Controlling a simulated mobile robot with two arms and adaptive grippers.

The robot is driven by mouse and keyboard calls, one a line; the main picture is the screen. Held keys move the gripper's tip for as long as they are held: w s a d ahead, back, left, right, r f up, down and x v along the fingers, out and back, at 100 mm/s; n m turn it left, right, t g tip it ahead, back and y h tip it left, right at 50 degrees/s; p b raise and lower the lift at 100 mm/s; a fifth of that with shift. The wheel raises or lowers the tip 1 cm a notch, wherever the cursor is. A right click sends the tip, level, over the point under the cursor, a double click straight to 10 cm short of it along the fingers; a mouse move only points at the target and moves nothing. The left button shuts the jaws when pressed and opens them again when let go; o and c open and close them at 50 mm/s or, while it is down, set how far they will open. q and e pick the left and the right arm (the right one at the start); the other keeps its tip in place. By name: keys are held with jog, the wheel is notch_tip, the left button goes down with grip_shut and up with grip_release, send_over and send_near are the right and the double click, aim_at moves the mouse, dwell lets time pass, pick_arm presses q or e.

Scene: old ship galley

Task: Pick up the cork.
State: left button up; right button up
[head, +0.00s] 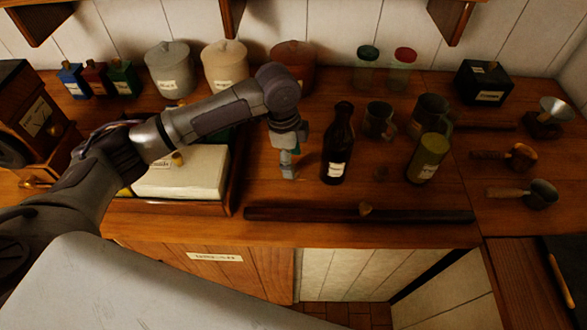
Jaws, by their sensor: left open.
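A small tan piece (365,209) that looks like a cork sits at the dark wooden rail along the counter's front. My left gripper (288,172) points down over the counter, left of the dark bottle, open and apart from both small pieces. What is between its fingers is too small to tell. My right gripper is not in view.
The dark bottle (337,150) stands close right of my left gripper. An olive canister (428,158) and mugs (379,121) stand farther right. A pale block on a tray (190,208) lies left. The dark rail (300,214) runs along the front edge.

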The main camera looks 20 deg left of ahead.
pick_arm(q)
jog(key=f, duration=0.1)
jog(key=f+p, duration=0.1)
jog(key=f, duration=0.1)
jog(key=shift+d+f, duration=0.2)
jog(key=shift+f, duration=0.3)
jog(key=c, duration=0.7)
jog(key=shift+c, duration=0.8)
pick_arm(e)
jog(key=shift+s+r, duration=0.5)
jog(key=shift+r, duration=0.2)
